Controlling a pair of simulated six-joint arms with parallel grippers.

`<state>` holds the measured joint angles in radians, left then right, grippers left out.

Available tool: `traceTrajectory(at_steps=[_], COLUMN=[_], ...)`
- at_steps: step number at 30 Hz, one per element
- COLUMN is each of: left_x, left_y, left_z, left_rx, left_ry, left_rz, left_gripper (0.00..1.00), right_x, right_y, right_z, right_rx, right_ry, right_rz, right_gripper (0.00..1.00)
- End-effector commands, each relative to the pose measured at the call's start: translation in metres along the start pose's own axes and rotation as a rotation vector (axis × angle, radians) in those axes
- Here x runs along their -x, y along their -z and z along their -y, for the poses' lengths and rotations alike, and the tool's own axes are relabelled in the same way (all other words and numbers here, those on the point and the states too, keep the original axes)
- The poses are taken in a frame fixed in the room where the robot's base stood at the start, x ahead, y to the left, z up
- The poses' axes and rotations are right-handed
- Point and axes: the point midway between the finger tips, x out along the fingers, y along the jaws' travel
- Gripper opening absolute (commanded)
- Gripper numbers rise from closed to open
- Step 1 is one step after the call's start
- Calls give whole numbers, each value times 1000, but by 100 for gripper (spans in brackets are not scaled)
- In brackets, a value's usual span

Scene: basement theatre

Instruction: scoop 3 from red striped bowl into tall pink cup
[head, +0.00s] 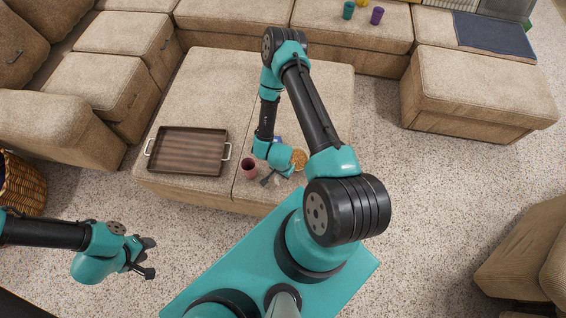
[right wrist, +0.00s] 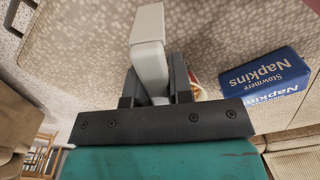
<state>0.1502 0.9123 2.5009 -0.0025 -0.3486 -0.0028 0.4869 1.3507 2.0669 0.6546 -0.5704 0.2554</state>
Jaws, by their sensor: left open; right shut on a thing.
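The tall pink cup (head: 249,168) stands on the front part of the ottoman. A bowl with orange-brown contents (head: 299,159) sits to its right; its stripes are too small to make out in the head view. A sliver of the bowl's side (right wrist: 199,90) shows behind my fingers in the right wrist view. My right gripper (head: 272,179) is low between cup and bowl. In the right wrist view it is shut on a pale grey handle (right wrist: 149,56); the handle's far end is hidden. My left gripper (head: 149,258) is open and empty, over the floor at the left.
A blue napkin pack (right wrist: 265,78) lies beside the bowl, mostly hidden by my arm in the head view. A brown wooden tray (head: 188,132) is on the ottoman's left. Teal (head: 348,10) and purple (head: 377,15) cups stand on the far sofa.

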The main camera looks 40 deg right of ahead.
Motion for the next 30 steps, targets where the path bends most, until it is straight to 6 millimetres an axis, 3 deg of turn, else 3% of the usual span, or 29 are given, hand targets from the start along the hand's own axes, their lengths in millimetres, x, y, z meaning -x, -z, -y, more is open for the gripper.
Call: traceTrajectory(at_steps=[30], left_x=[0], left_y=[0], left_z=[0], left_rx=[0], left_ry=[0], left_rz=[0], left_gripper=[43], right_x=[53], right_y=[-16], right_z=[0], right_rx=[1], right_ry=[1], right_rz=[-5], right_gripper=[0])
